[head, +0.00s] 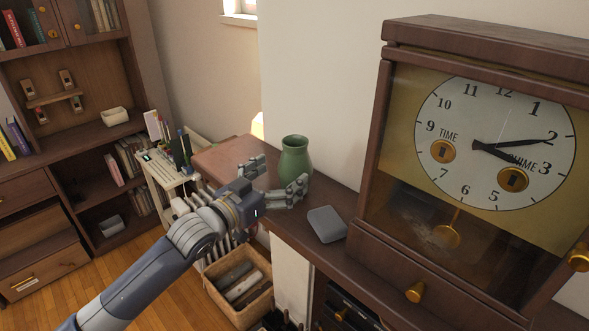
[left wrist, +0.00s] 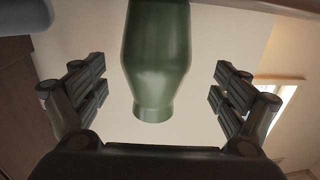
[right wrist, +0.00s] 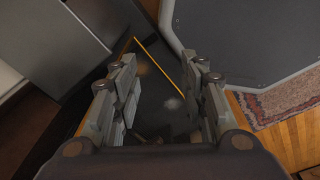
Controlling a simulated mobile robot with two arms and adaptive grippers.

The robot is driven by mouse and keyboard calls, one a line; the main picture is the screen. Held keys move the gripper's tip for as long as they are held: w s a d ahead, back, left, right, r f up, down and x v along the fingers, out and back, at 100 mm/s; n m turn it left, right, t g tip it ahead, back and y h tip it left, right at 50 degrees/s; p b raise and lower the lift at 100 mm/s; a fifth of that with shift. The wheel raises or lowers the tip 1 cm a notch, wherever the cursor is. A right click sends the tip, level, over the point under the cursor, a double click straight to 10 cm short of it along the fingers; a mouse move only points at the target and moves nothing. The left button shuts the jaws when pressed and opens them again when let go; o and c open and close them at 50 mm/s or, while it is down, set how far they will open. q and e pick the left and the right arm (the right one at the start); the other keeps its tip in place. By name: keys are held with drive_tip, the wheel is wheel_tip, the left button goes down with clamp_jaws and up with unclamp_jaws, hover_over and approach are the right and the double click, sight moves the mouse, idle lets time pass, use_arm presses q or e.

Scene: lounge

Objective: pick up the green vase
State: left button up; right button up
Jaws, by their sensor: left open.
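The green vase (head: 295,158) stands upright on the dark wooden cabinet top (head: 228,158) in the head view. My left gripper (head: 279,178) is open, with one finger on each side of the vase's front. In the left wrist view the vase (left wrist: 157,60) appears upside down, centred between the two spread fingers of the left gripper (left wrist: 158,88), with a gap on either side. My right gripper (right wrist: 161,95) shows only in the right wrist view. Its fingers are apart with nothing held between them, above a dark surface near the floor.
A grey rounded block (head: 327,224) lies on the cabinet top to the right of the vase. A large wooden clock (head: 398,150) stands further right. A wicker basket (head: 238,290) is below, and a bookcase (head: 75,140) is at the left. A patterned rug (right wrist: 285,103) shows in the right wrist view.

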use_arm(q)
drive_tip(key=p+x, duration=0.1)
drive_tip(key=x, duration=0.3)
drive_tip(key=shift+d+f, duration=0.1)
drive_tip(key=shift+d, duration=0.2)
drive_tip(key=shift+s+a, duration=0.1)
drive_tip(key=shift+c, duration=1.1)
drive_tip(key=c, duration=1.3)
drive_tip(key=shift+o, duration=0.2)
